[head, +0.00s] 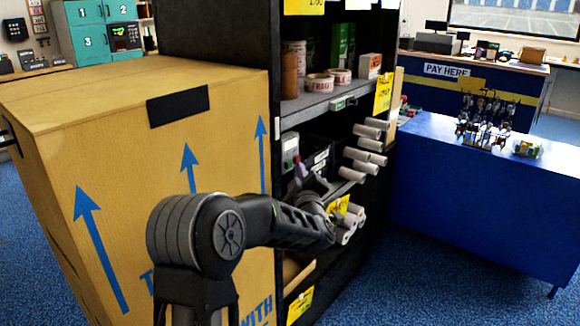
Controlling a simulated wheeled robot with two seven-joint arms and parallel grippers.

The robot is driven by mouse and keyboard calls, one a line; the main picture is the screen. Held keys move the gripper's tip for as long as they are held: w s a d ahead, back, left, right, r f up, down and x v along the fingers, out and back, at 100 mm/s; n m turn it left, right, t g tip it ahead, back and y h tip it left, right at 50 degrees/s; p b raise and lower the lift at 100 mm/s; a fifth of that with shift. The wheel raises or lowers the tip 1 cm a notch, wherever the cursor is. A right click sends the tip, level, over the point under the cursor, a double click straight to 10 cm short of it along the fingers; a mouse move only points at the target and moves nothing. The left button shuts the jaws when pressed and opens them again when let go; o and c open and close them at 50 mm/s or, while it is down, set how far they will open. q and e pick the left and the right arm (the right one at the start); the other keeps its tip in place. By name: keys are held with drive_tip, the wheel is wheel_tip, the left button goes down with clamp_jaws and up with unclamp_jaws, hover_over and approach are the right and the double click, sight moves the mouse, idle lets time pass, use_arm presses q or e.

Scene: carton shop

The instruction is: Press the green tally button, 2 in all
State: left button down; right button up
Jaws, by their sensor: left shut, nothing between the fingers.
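A small counter unit (343,103) with a green part is fixed to the front edge of the upper shelf; the green tally button (350,101) looks to be at its right end, too small to read clearly. My left arm reaches in from the bottom, and my left gripper (312,181) is shut and empty in front of the lower shelf bay. It is below and left of the counter unit and apart from it in the picture. The arm's wrist hides part of the gripper. My right gripper is not in view.
A big carton (120,100) with blue arrows stands left of the dark shelf rack (215,35). Grey rolls (365,157) stick out of the rack near my gripper. Tape rolls (320,86) sit on the upper shelf. A blue-draped table (450,195) stands at the right.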

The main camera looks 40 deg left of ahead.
use_arm(q)
drive_tip(key=shift+w+d+b, duration=0.1)
drive_tip(key=shift+d+b, duration=0.2)
drive_tip(key=shift+d, duration=2.25)
